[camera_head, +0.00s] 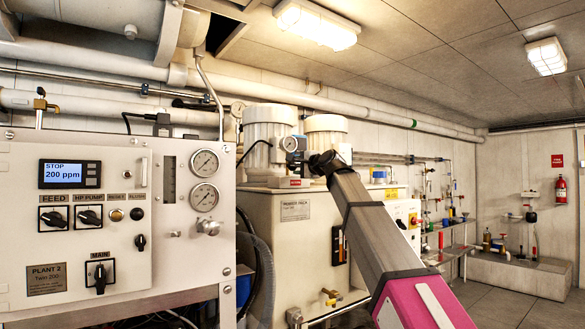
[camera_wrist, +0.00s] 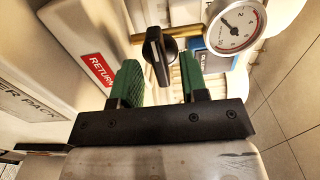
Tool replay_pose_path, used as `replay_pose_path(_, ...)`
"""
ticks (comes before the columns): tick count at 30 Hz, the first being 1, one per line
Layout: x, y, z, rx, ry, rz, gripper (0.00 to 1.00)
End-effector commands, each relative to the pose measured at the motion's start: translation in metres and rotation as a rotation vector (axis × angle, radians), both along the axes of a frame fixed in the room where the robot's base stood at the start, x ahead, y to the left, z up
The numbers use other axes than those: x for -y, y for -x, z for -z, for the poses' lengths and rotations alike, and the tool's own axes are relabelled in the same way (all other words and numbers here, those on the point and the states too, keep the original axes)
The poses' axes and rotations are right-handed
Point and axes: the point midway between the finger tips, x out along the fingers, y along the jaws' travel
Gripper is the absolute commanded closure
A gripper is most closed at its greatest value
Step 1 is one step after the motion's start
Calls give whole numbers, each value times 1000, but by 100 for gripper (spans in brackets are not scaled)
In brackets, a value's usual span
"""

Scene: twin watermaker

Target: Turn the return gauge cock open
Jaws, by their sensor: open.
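The return gauge cock is a black knob (camera_wrist: 157,56) with a pale line along its grip, in the wrist view. Its grip points nearly up and down in the picture, across a brass pipe (camera_wrist: 180,33). A red RETURN label (camera_wrist: 98,68) is to its left. A round white gauge (camera_wrist: 235,25) is to its right; it also shows in the head view (camera_head: 290,144). My gripper (camera_wrist: 161,63) is open, its green fingers on either side of the knob with gaps showing. In the head view my arm hides the cock or makes it too small to tell.
A control panel (camera_head: 125,290) with switches and two gauges stands at the left. A large pale cabinet (camera_head: 278,225) with white motor housings (camera_head: 269,130) on top is behind my arm. A wall fire extinguisher (camera_head: 560,190) hangs far right. The floor (camera_head: 490,300) at the right is clear.

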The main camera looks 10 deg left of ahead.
Motion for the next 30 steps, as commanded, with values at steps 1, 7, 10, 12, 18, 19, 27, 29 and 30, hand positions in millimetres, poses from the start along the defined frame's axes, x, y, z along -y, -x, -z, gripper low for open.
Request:
replay_pose_path(1,-9,-10,-1,-1,1,-1,60)
replay_pose_path(7,-28,-25,-1,0,1,1,60)
replay_pose_path(10,-32,-28,0,1,1,1,60)
replay_pose_path(12,-32,-28,0,1,1,1,60)
replay_pose_path(18,-32,-27,0,1,1,1,69)
replay_pose_path(19,-32,-28,0,1,1,1,79)
replay_pose_path(27,-32,-27,0,-1,-1,1,100)
replay_pose_path(29,-32,-27,0,-5,-5,1,100)
replay_pose_path(30,-31,-27,0,-10,-8,1,100)
